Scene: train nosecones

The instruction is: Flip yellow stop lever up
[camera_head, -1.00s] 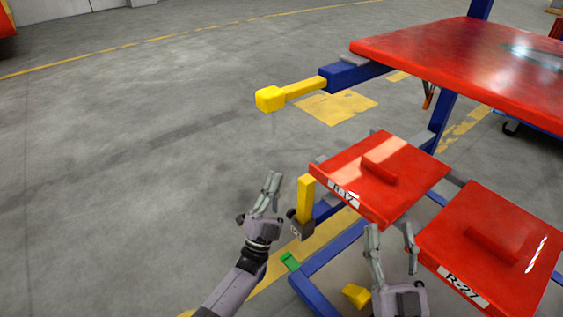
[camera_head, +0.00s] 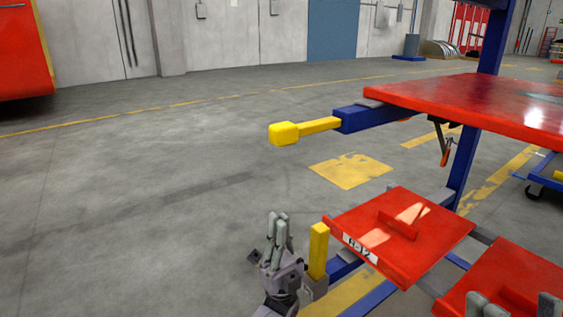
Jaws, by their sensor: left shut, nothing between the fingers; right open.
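A yellow upright bar (camera_head: 318,250), which looks like the stop lever, stands at the left end of the lower blue frame. My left gripper (camera_head: 278,222) is shut and empty, fingers pointing up, just left of this bar. I cannot tell whether they touch; the bar's lower end is partly hidden by the gripper. Another yellow bar with a block end (camera_head: 284,133) sticks out level to the left from the upper blue arm. My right gripper (camera_head: 512,303) is open at the bottom right edge, in front of a red panel; only its fingertips show.
A red panel labelled H-12 (camera_head: 365,250) with a raised handle lies right of the upright bar. A second red panel (camera_head: 520,268) is further right. A large red table top (camera_head: 450,98) overhangs above. The floor to the left is clear.

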